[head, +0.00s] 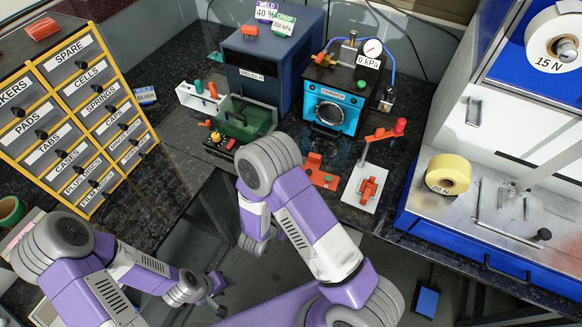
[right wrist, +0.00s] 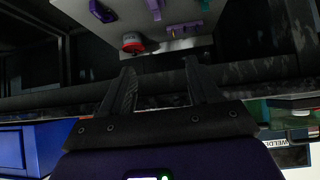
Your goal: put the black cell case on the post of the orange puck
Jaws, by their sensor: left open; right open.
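I cannot make out a black cell case in either view. An orange fixture (head: 320,172) stands on the dark counter, and another orange piece (head: 368,189) sits on a white plate; I cannot tell whether either is the puck with the post. My left gripper (head: 218,297) is open and empty, low in the head view, away from the counter things. My right gripper (right wrist: 162,88) is open in the right wrist view, with nothing between its fingers; in the head view it is hidden behind its own arm.
A yellow drawer cabinet (head: 75,108) stands at the left. A grey-blue welder (head: 262,75) and a blue crimper (head: 335,100) stand at the back. A grey panel (right wrist: 85,40) with purple pieces shows in the right wrist view.

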